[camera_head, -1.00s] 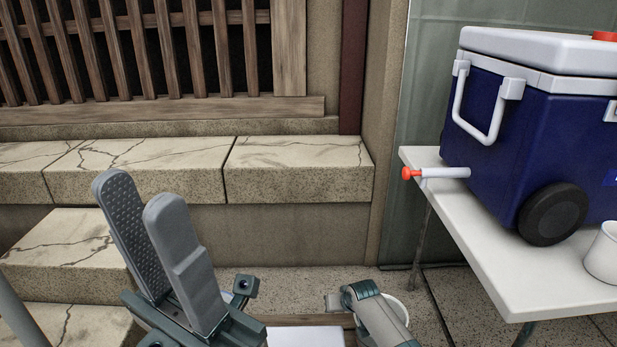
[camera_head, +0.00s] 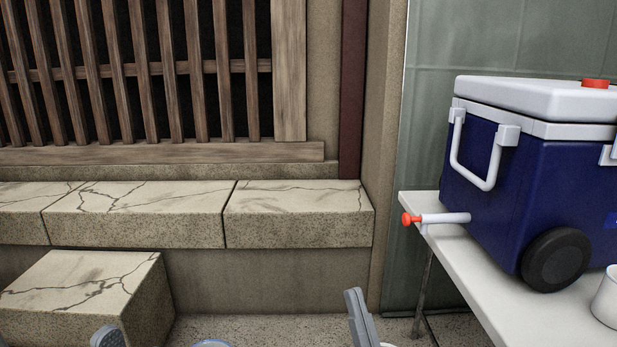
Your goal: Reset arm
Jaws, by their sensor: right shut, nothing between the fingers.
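My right gripper (camera_head: 360,317) shows at the bottom edge, right of the middle. Its grey fingers point up and are together with nothing between them. It is in front of the stone ledge and left of the white table, apart from both. Of my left gripper (camera_head: 107,337) only a grey fingertip shows at the bottom left, in front of the stone block. The rest of it is below the picture, so its opening is hidden.
A blue cooler (camera_head: 500,190) with a white lid and a red-tipped spigot (camera_head: 436,218) stands on the white table (camera_head: 480,285) at the right. A white cup (camera_head: 606,298) is beside it. A cracked stone ledge (camera_head: 300,215) and stone block (camera_head: 85,285) lie under the wooden lattice (camera_head: 160,152).

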